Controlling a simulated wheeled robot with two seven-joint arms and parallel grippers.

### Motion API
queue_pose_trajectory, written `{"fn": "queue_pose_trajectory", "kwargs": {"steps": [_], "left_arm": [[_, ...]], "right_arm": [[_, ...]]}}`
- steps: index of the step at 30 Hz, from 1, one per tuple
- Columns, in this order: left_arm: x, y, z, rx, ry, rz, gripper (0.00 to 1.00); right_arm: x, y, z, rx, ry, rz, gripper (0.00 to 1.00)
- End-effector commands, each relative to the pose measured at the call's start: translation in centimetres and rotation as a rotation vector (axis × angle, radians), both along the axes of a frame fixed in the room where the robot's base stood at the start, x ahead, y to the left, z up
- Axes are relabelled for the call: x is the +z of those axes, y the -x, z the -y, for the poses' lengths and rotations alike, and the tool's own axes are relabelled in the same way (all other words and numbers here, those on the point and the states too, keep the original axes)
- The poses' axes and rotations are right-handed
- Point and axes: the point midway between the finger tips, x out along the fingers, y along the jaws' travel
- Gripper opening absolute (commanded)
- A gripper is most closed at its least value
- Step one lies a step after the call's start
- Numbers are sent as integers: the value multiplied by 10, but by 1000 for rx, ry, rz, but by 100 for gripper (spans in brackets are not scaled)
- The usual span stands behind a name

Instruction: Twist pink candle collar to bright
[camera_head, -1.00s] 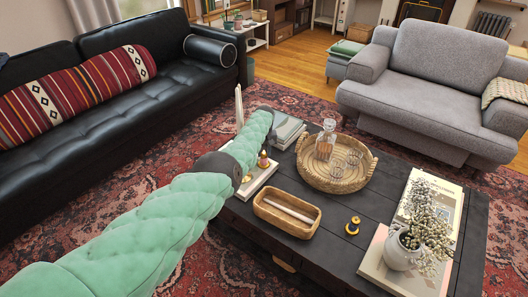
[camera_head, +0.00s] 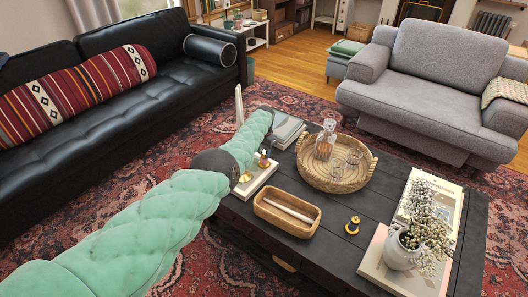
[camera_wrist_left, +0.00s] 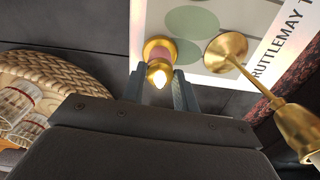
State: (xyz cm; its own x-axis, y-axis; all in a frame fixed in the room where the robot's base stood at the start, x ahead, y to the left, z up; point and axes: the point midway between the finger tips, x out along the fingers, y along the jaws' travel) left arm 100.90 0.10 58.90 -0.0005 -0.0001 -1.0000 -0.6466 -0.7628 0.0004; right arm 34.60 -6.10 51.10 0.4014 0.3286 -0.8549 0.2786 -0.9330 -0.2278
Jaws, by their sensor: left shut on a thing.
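The pink candle (camera_wrist_left: 160,49) stands upright on a pale printed book, with a gold collar and a warm glowing tip in the left wrist view. In the head view the small candle (camera_head: 263,161) stands near the far left corner of the dark coffee table. My left gripper (camera_wrist_left: 160,88) has its two fingers on either side of the candle's gold collar and is shut on it. In the head view my left gripper (camera_head: 270,138) is small, dark and partly hidden by my padded green arm. My right gripper is not in view.
A brass candlestick (camera_wrist_left: 230,52) stands close beside the candle. A round wicker tray (camera_head: 340,181) with a decanter and glasses is to the right. A wooden tray (camera_head: 287,224), a small black-and-gold object (camera_head: 352,226) and a flower vase (camera_head: 402,249) occupy the nearer table.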

Motion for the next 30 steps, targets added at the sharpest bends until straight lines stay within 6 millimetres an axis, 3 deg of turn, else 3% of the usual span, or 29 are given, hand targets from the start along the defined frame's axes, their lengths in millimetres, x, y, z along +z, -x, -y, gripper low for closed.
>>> {"fn": "queue_pose_trajectory", "kwargs": {"steps": [21,22,24,30], "left_arm": [[0,0,0,-71,0,0,7],[0,0,0,-71,0,0,35],[0,0,0,-71,0,0,49],[0,0,0,-71,0,0,52]], "right_arm": [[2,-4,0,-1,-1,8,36],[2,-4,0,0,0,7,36],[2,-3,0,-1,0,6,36],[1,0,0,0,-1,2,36]]}}
